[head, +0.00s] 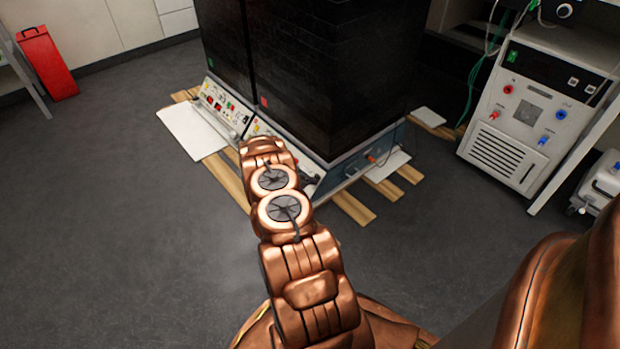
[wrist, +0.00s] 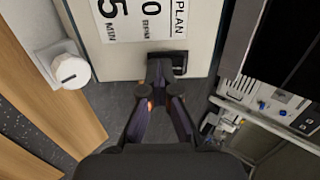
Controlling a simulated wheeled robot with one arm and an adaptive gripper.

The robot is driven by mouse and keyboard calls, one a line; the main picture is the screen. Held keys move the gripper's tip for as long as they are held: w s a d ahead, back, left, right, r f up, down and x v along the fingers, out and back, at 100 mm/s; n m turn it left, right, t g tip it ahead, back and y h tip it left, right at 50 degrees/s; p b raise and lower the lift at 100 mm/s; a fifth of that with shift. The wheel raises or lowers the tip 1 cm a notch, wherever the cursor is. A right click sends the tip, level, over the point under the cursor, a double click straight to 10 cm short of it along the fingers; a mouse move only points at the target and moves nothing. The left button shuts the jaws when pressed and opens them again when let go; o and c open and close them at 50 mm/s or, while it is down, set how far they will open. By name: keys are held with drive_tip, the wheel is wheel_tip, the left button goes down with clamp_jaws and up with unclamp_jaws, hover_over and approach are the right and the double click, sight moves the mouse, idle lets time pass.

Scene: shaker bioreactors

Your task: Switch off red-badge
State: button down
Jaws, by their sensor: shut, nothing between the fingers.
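The red badge (head: 264,101) is a small red square low on the black right-hand shaker cabinet (head: 330,60). That cabinet's sloped control panel (head: 262,128) is partly hidden behind my arm. In the wrist view a black switch-like part (wrist: 181,58) in a dark frame sits at the lower edge of a pale panel (wrist: 205,40) with a printed label. My gripper (wrist: 160,72) is shut and empty, with its tips over this black part. I cannot tell whether they touch it. In the head view my gripper is hidden behind my arm.
A left cabinet carries a green badge (head: 210,62) and its own panel (head: 222,105). Wooden slats (head: 352,207) lie under the cabinets. A white knob (wrist: 70,72) is left in the wrist view. A grey instrument (head: 530,110) stands right.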

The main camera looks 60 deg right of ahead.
drive_tip(key=shift+s+d+f, duration=0.1)
drive_tip(key=shift+s+d, duration=0.1)
drive_tip(key=shift+s, duration=0.15)
idle(0.3)
drive_tip(key=shift+s+r+p, duration=0.1)
drive_tip(key=shift+r+p, duration=0.25)
drive_tip(key=shift+r, duration=0.15)
drive_tip(key=p+v, duration=0.4)
drive_tip(key=v, duration=1)
drive_tip(key=shift+w+a+f+p, duration=0.3)
drive_tip(key=shift+w+f+p, duration=0.05)
